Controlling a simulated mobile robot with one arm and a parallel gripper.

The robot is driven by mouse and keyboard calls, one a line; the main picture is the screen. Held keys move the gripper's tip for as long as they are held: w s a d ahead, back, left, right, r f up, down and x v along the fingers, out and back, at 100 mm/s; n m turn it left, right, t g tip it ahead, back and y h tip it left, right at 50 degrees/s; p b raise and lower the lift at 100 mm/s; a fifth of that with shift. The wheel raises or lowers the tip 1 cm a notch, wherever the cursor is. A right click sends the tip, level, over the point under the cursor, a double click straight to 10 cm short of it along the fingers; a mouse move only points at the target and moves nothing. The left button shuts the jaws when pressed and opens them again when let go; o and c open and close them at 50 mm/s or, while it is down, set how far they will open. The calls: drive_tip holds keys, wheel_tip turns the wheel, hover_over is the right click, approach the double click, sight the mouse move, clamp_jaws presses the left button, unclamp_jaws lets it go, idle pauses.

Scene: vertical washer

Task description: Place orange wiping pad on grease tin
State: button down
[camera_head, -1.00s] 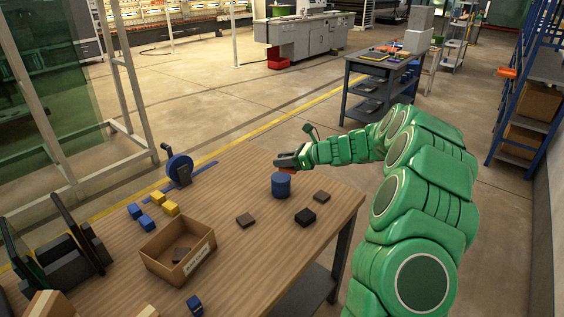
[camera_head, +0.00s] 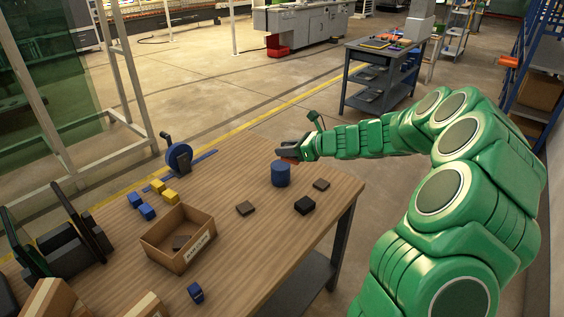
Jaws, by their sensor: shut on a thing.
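A blue cylinder, apparently the grease tin (camera_head: 280,175), stands upright on the wooden table near its far right side. My gripper (camera_head: 289,151) is at the tin's top, reaching in from the right. It is shut on the orange wiping pad (camera_head: 289,159), of which only a thin orange edge shows under the fingers. The pad is over or just behind the tin's top. I cannot tell whether it touches the tin.
Dark flat blocks (camera_head: 304,205) lie right of and in front of the tin. Bare tabletop surrounds the tin.

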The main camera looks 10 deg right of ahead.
drive_tip(key=shift+w+a+r+m+t+h, duration=0.1)
drive_tip(key=shift+w+a+m+t+h, duration=0.15)
drive_tip(key=shift+w+m+t, duration=0.2)
drive_tip(key=shift+w+a+r+m+t+h, duration=0.1)
drive_tip(key=shift+w+m+t+h, duration=0.25)
drive_tip(key=shift+m+t, duration=0.1)
drive_tip(key=shift+w+f+m+h, duration=0.3)
drive_tip(key=shift+w+f+m, duration=0.1)
drive_tip(key=shift+w, duration=0.1)
hover_over(277, 163)
drive_tip(key=f, duration=0.8)
drive_tip(key=shift+s+f, duration=0.25)
drive_tip(key=shift+s, duration=0.15)
drive_tip(key=shift+w+a+f, duration=0.1)
drive_tip(key=shift+w+f, duration=0.3)
drive_tip(key=shift+f, duration=1.65)
drive_tip(key=shift+f, duration=0.1)
